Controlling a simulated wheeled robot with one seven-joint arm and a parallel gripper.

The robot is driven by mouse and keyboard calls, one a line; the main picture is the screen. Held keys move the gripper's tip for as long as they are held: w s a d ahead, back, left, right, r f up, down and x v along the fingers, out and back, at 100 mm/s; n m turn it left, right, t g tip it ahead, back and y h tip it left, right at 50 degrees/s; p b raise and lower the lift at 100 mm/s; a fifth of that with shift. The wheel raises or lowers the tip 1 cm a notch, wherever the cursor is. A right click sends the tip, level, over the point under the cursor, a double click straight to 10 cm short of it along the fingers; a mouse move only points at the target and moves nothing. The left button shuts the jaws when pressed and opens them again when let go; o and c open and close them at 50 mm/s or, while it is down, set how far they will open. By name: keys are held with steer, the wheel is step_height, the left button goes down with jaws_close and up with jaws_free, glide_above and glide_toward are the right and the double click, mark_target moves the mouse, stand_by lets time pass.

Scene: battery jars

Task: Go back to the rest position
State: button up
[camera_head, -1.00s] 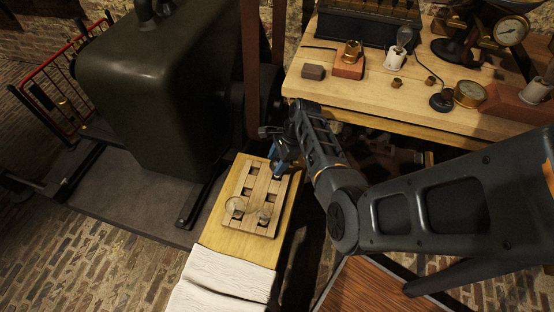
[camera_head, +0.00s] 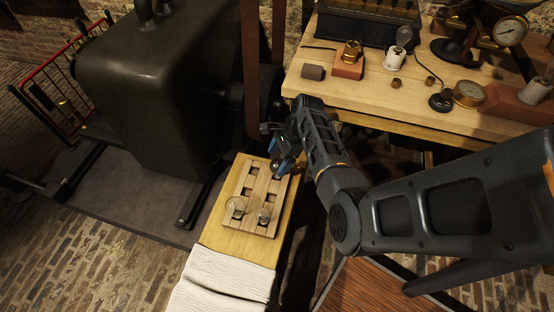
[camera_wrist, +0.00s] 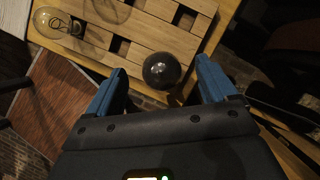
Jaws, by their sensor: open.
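My gripper (camera_head: 284,164) is open, with its two blue fingers spread in the wrist view (camera_wrist: 160,66). A dark round glass piece (camera_wrist: 162,71) sits between and just beyond the fingertips, at the edge of the slatted wooden rack (camera_wrist: 150,35). I see a gap on both sides of it, and the fingers do not grip it. In the head view the rack (camera_head: 255,190) lies on a light wooden bench, and the gripper is over its far right corner. A clear glass bulb (camera_head: 235,205) and a smaller glass piece (camera_head: 263,215) sit at the rack's near end.
A white cloth (camera_head: 222,280) covers the bench's near end. A large dark green casing (camera_head: 160,90) stands left of the bench. A worktable (camera_head: 380,100) with gauges, a bulb and brass parts stands behind my arm. Open brick floor lies at lower left.

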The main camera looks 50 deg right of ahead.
steer(key=v, duration=0.6)
steer(key=s+d+f+n+h, duration=0.3)
steer(key=s+n+h, duration=0.2)
steer(key=s, duration=0.5)
steer(key=s+a+r+n+t+h, duration=0.3)
steer(key=s+r+n, duration=0.1)
steer(key=s+n, duration=0.25)
steer(key=s+a+r+n+t+y, duration=0.2)
steer(key=s+a+r+n+t, duration=0.2)
steer(key=a+r, duration=0.7)
steer(key=s+a+r+n+t+y, duration=0.2)
steer(key=s+a+r+n+t, duration=0.3)
steer(key=s+a+r+n, duration=0.3)
steer(key=a+r+n, duration=0.1)
steer(key=a+r, duration=0.3)
steer(key=r, duration=0.4)
steer(key=shift+s+r+p, duration=0.15)
steer(key=shift+s+p, duration=0.05)
steer(key=shift+p, duration=0.1)
steer(key=shift+n, duration=0.25)
